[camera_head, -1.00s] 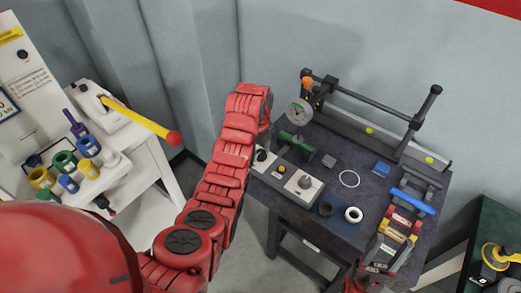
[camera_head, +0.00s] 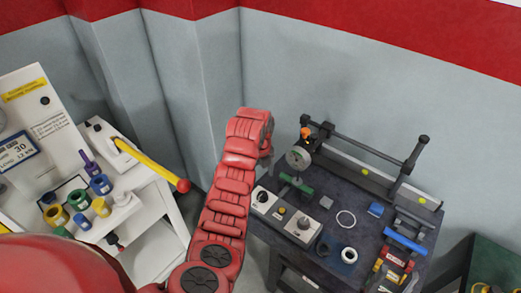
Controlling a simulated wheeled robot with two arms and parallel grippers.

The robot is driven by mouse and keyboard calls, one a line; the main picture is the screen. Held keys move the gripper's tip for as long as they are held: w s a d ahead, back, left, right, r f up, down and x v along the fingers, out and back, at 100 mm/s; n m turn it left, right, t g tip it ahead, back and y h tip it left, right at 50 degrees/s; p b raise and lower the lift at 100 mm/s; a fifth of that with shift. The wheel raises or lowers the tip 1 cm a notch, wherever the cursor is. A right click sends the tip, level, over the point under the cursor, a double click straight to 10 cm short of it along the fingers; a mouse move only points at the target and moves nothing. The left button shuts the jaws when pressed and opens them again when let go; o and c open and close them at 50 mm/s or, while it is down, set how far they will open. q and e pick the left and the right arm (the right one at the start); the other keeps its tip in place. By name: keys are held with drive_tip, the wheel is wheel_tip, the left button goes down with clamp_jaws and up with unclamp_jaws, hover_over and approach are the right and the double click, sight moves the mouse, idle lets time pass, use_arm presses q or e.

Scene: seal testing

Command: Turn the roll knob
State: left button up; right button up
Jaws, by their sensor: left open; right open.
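A grey control box (camera_head: 283,214) sits at the near left corner of the dark bench. It carries a dark knob (camera_head: 262,197) on a white plate at its left end, a yellow button in the middle and another dark knob (camera_head: 304,223) at its right end. I cannot tell from labels which is the roll knob. My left arm rises just left of the box. My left gripper (camera_head: 266,152) is open, mostly hidden behind the wrist, above and apart from the box. My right gripper is not in view.
A dial gauge (camera_head: 298,158) with a green part stands behind the box. A black bar frame (camera_head: 365,150) runs along the bench's back. A white ring (camera_head: 349,255) and several coloured items lie right. A white table (camera_head: 140,184) with coloured rings stands left.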

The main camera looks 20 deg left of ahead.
use_arm(q)
wheel_tip(320, 180, up, 7)
drive_tip(key=p, duration=0.1)
drive_tip(key=shift+s+p, duration=0.15)
drive_tip(key=shift+p, duration=0.25)
drive_tip(key=shift+a+r, duration=0.1)
